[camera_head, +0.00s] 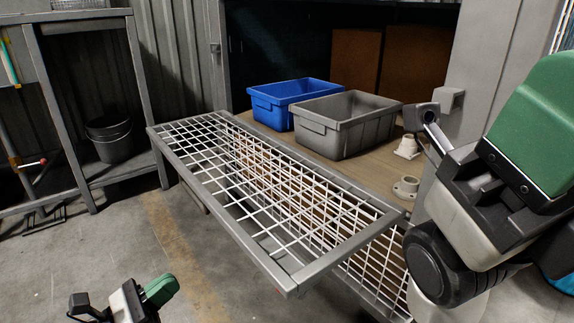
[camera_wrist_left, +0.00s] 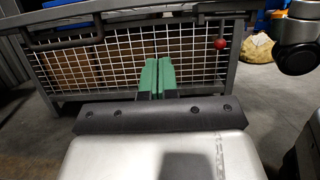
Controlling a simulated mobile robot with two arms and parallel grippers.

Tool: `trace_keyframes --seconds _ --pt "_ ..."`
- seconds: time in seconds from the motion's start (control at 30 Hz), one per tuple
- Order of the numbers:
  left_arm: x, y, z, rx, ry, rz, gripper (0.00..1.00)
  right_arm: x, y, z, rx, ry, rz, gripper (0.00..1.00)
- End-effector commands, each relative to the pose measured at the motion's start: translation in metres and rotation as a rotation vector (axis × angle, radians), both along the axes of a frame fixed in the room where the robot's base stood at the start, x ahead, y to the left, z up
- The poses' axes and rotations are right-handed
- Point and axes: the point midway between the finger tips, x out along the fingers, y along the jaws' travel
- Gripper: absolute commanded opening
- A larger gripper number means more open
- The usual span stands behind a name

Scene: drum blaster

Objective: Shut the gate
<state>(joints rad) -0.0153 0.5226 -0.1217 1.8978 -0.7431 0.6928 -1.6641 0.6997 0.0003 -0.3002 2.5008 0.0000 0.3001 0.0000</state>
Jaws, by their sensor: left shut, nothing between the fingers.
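The gate, a grey-framed white wire-mesh panel (camera_head: 285,288), juts out roughly level in front of the cabinet opening. A second mesh panel shows below it at the right end. The left wrist view shows white mesh (camera_wrist_left: 120,62) under a grey top rail, with a red knob (camera_wrist_left: 221,43) at the right. My left gripper (camera_head: 161,287) is low at the bottom left, in front of the gate and apart from it. Its green fingers (camera_wrist_left: 158,76) are together and empty. My right gripper (camera_head: 535,125) is large and close at the right edge; its finger gap is hidden.
A grey shelf with black buckets (camera_head: 110,148) stands at left. The concrete floor (camera_head: 95,245) before the gate is clear.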

Motion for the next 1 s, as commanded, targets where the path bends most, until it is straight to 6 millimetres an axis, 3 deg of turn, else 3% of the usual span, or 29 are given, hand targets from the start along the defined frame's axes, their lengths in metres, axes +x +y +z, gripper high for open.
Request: trace_keyframes --seconds 0.17,0.6,0.8,1.0 --pt "0.015 -0.021 0.008 0.003 -0.006 0.001 0.00 0.000 0.000 0.013 0.000 -0.001 0.000 0.43" --pt "0.072 -0.106 0.021 0.001 -0.005 0.001 0.00 0.000 0.000 0.031 0.000 0.000 0.000 0.43" --pt "0.085 -0.125 0.028 0.002 -0.003 0.001 0.00 0.000 0.000 0.031 -0.001 -0.001 0.000 0.43" --pt "0.088 -0.130 0.030 0.002 -0.002 0.001 0.00 0.000 0.000 0.031 -0.001 -0.001 0.000 0.43"
